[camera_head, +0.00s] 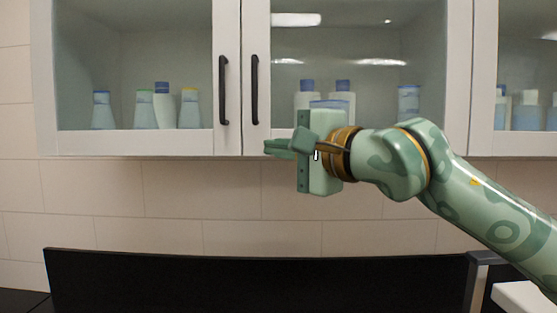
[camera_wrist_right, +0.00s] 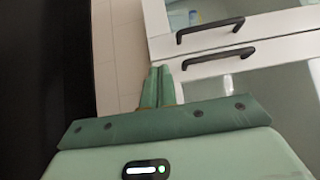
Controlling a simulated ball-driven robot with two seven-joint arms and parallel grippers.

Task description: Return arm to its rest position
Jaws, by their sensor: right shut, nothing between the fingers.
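My right arm reaches in from the right in the head view. Its green gripper (camera_head: 279,147) is in front of the lower edge of the glass-fronted wall cabinet, pointing left. The fingers are together with nothing between them. In the right wrist view the two shut fingertips (camera_wrist_right: 157,88) lie side by side against the tiled wall, close to the cabinet's lower edge in the picture. My left gripper is in neither view.
The cabinet doors are shut, with dark handles (camera_head: 223,90) and (camera_head: 254,90). Several bottles (camera_head: 162,105) stand behind the glass. A black panel (camera_head: 250,282) spans the bottom, with a white surface (camera_head: 524,300) at lower right. Tiled wall (camera_head: 170,190) lies between.

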